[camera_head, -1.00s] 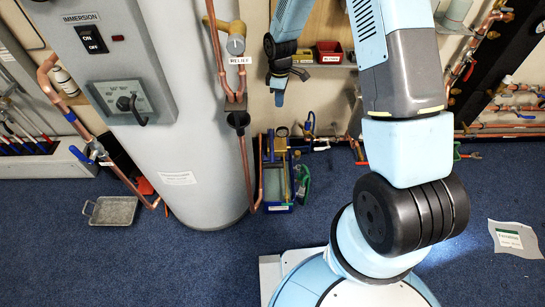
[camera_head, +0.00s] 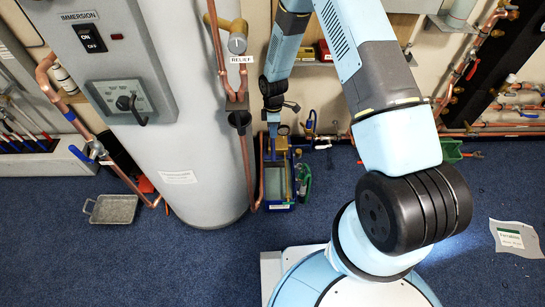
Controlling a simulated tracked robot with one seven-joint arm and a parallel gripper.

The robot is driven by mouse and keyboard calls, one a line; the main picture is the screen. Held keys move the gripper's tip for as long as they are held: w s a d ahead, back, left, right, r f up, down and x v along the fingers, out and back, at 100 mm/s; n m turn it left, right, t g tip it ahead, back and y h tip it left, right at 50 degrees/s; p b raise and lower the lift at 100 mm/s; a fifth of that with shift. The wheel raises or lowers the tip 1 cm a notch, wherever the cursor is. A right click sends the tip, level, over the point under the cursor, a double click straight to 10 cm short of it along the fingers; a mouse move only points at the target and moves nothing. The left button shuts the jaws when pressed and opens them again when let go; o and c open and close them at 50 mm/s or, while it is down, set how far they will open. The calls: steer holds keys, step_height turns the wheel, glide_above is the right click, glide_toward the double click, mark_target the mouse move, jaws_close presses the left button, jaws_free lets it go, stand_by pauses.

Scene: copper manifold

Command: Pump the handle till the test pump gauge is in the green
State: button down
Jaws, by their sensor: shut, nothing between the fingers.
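The test pump (camera_head: 279,188) is a small blue trough on the floor to the right of the white cylinder, with brass-coloured parts at its back. Its small round gauge (camera_head: 284,130) shows at the back, partly behind my gripper; its needle and any green band are too small to read. A thin upright part at the pump's left may be the handle; I cannot tell. My gripper (camera_head: 273,130) points down, shut and empty, just above the back left of the pump. I cannot tell whether it touches the pump.
A copper pipe (camera_head: 247,170) runs down close to the left of the pump. A green hose or tool (camera_head: 303,180) lies at its right. A blue-handled valve (camera_head: 311,122) is behind. A grey tray (camera_head: 113,209) sits at left on open blue carpet.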

mark_target(274, 161)
steer(key=s+f, duration=0.1)
steer(key=f, duration=0.8)
steer(key=s+f, duration=0.1)
steer(key=f, duration=0.3)
steer(key=shift+s+f, duration=0.35)
